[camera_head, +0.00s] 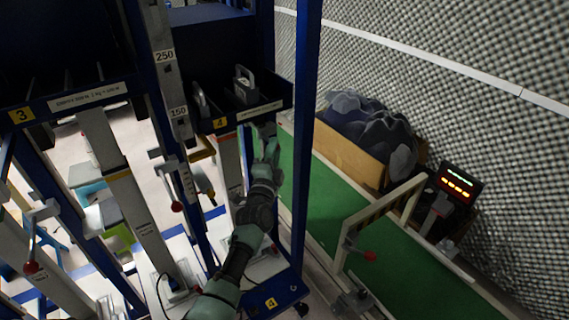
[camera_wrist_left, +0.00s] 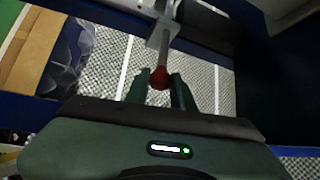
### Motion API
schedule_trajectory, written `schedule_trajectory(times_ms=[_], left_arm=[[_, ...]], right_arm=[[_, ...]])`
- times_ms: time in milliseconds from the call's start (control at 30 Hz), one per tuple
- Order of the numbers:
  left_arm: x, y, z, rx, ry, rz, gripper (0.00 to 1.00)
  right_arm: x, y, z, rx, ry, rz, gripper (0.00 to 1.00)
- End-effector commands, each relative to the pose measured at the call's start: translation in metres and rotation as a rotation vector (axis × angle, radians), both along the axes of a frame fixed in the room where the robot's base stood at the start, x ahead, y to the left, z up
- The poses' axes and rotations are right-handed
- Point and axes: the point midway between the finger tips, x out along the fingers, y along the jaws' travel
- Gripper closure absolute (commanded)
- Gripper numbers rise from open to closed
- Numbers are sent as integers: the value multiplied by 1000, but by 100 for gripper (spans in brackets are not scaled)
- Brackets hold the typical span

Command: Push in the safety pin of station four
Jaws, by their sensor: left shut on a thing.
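Station four is marked by a yellow label "4" (camera_head: 219,122) on the front of a dark blue bin, with a second "4" label (camera_head: 271,302) on its base. My left gripper (camera_head: 266,142) is raised just below the right end of this bin, beside the blue upright. In the left wrist view its two fingers (camera_wrist_left: 160,88) are shut on a red ball knob (camera_wrist_left: 159,77) at the end of a grey rod. The rod runs up to a pale metal bracket (camera_wrist_left: 163,38). In the head view the knob is hidden by the gripper. My right gripper is not in view.
The bin (camera_head: 270,106) holds grey weights (camera_head: 245,84). A blue upright (camera_head: 304,130) stands close right of my arm. Beyond it are a green conveyor (camera_head: 330,205), a pale gate frame (camera_head: 385,215) and a red-lit display (camera_head: 457,186). Station three (camera_head: 21,115) is at left.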

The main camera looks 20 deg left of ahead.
Motion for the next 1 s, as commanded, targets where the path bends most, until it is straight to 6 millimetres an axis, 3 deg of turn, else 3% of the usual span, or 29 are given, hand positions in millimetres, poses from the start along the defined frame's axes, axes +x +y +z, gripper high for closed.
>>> schedule_trajectory(times_ms=[100, 400, 433, 500, 833, 1000], left_arm=[[8, 11, -3, -1, 4, 1, 100], [9, 13, -1, -3, 3, 2, 100], [9, 13, -1, -3, 3, 2, 73], [9, 13, 0, -3, 2, 2, 54], [7, 11, -1, -3, 3, 1, 54], [-10, 9, -6, -4, 4, 2, 54]], right_arm=[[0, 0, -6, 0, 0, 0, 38], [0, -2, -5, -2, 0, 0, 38], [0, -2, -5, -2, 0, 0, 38], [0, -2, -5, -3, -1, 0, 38], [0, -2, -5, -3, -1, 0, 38], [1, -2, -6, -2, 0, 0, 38]])
